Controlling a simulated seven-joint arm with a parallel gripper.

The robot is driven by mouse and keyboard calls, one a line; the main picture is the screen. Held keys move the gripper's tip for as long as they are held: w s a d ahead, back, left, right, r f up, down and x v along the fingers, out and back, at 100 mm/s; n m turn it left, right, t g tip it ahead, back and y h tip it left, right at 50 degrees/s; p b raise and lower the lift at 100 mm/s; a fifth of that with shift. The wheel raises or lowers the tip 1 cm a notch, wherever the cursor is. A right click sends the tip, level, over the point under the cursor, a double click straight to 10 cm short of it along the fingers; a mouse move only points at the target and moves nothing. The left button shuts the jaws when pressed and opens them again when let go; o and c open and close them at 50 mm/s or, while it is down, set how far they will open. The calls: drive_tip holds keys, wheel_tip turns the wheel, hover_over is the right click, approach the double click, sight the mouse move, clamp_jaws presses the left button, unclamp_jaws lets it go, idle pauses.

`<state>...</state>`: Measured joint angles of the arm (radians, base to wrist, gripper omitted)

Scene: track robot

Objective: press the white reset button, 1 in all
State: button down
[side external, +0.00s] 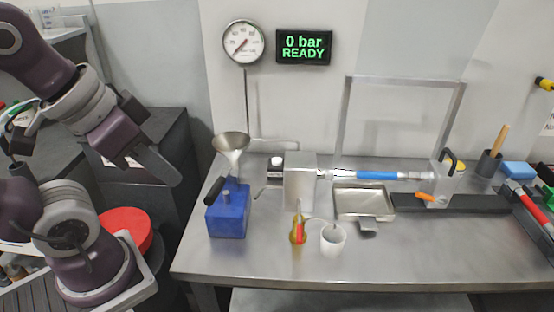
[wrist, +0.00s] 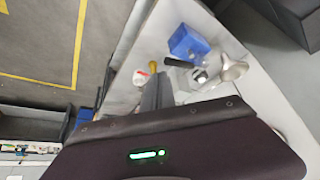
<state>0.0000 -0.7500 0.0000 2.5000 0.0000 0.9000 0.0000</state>
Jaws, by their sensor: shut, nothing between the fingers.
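A small white round button (side external: 277,160) sits on top of a dark box (side external: 272,172) on the steel bench, just left of the silver block. In the wrist view, a small pale spot on a dark part (wrist: 201,77) may be the same button; it is too small to be sure. My gripper (side external: 177,182) is shut and empty, pointing down and to the right. It is left of the bench's items and well apart from the button. Its fingers also show in the wrist view (wrist: 157,90).
Between gripper and button stand a blue block (side external: 227,215) with a black handle and a metal funnel (side external: 231,145). A silver block (side external: 300,182), a white cup (side external: 333,239) and a tray (side external: 364,213) lie rightward. The wall display (side external: 304,46) reads "0 bar READY".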

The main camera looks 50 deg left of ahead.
idle(0.4)
drive_tip(key=n+t, duration=0.4)
drive_tip(key=n, duration=0.4)
hover_over(274, 161)
wheel_tip(274, 161, down, 11)
drive_tip(key=shift+w+r, duration=0.1)
drive_tip(key=shift+r, duration=0.05)
drive_tip(key=shift+f, duration=4.4)
drive_tip(key=shift+f, duration=0.1)
drive_tip(key=shift+f, duration=0.35)
